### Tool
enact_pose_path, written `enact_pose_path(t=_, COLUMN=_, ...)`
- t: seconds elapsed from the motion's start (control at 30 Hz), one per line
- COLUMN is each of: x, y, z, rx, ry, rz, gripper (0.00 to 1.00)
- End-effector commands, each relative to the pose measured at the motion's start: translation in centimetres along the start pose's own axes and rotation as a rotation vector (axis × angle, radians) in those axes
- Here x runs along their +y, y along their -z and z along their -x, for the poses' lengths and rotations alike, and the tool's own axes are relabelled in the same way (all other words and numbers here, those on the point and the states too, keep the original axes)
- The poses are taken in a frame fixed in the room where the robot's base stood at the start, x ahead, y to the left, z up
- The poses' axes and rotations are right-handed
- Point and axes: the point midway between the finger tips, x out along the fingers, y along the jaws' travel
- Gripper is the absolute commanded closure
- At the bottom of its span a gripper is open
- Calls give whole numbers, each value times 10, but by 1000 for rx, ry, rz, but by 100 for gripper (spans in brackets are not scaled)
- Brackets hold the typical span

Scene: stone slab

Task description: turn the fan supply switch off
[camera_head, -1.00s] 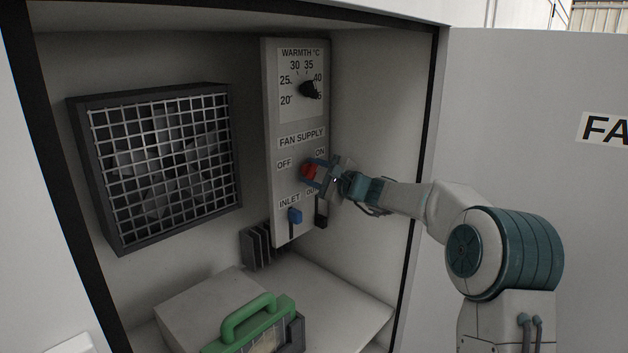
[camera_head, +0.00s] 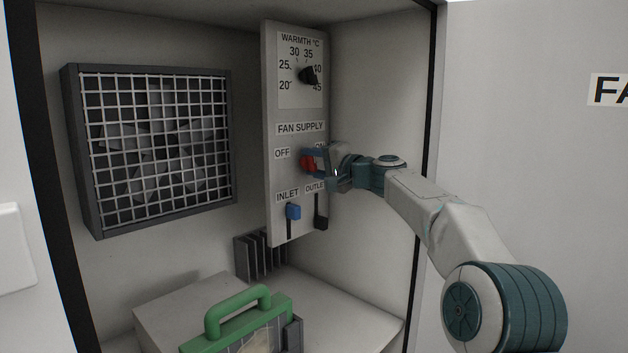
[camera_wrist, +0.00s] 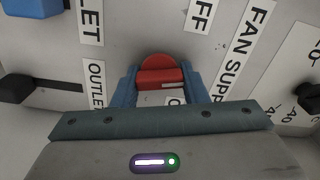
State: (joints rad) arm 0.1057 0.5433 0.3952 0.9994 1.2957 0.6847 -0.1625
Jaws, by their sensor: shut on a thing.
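The fan supply switch (camera_head: 307,162) is a red rotary knob on the grey control panel (camera_head: 272,190), between the OFF label (camera_head: 282,153) at its left and the ON label at its upper right, which is partly covered by my gripper. My gripper (camera_head: 312,162) reaches in from the right with its blue fingers on the knob. In the wrist view the red knob (camera_wrist: 160,76) sits between the two fingers (camera_wrist: 160,88), which are shut on its grip bar. The exact angle of the knob is hard to tell.
Above is the black warmth dial (camera_head: 308,75). Below are the blue inlet slider (camera_head: 293,212) and the black outlet slider (camera_head: 320,222). A caged fan (camera_head: 160,150) is at the left. A green-handled case (camera_head: 240,312) stands low in front. The cabinet's right wall (camera_head: 375,110) is beside my arm.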

Motion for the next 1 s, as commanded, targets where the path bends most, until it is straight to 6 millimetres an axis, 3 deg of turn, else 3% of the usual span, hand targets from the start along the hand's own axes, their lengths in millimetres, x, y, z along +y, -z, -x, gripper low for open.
enact_pose_path(t=0.5, x=2, y=-2, z=-1, rx=-4, ry=-1, rz=369, gripper=83)
enact_pose_path(t=1.0, x=0, y=-2, z=-1, rx=-5, ry=-2, rz=456, gripper=83)
